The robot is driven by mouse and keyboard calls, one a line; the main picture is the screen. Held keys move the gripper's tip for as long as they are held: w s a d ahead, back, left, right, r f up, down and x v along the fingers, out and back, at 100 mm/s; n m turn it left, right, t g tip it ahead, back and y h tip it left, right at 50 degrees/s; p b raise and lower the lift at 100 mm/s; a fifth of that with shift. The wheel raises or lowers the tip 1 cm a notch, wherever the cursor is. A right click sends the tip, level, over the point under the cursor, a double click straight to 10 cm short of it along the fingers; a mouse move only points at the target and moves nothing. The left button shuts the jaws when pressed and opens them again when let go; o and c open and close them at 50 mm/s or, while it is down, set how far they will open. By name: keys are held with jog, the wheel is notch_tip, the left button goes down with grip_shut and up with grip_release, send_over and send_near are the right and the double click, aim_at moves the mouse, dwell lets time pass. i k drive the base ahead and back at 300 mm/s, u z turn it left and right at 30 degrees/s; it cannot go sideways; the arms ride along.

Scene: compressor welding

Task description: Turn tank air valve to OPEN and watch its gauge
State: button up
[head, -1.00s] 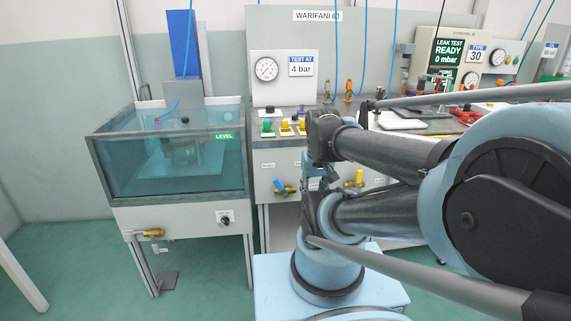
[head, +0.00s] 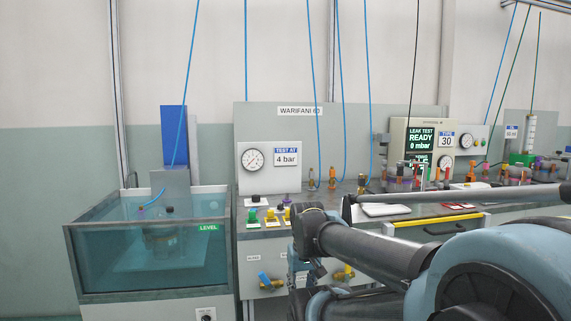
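A round white gauge (head: 252,159) is on the upright grey panel, beside a sign (head: 286,155) reading "TEST AT 4 bar". Its needle reading is too small to tell. Below on the bench front are a brass valve with a blue handle (head: 266,280) and a brass valve with a yellow handle (head: 343,271). The labels above them are too small to read, so I cannot tell which is the tank air valve. The glass-sided water tank (head: 110,268) stands at left, marked "LEVEL". My folded arm covers the lower right; my gripper cannot be made out.
Green and yellow buttons (head: 252,216) sit on the bench top. A leak test display (head: 421,139) reads "READY 0 mbar" at right. Blue hoses (head: 340,90) hang from above. The bench continues rightward behind my arm.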

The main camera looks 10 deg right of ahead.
aim_at(262, 276)
jog(key=z, duration=1.6)
jog(key=k, duration=1.8)
jog(key=z, duration=0.05)
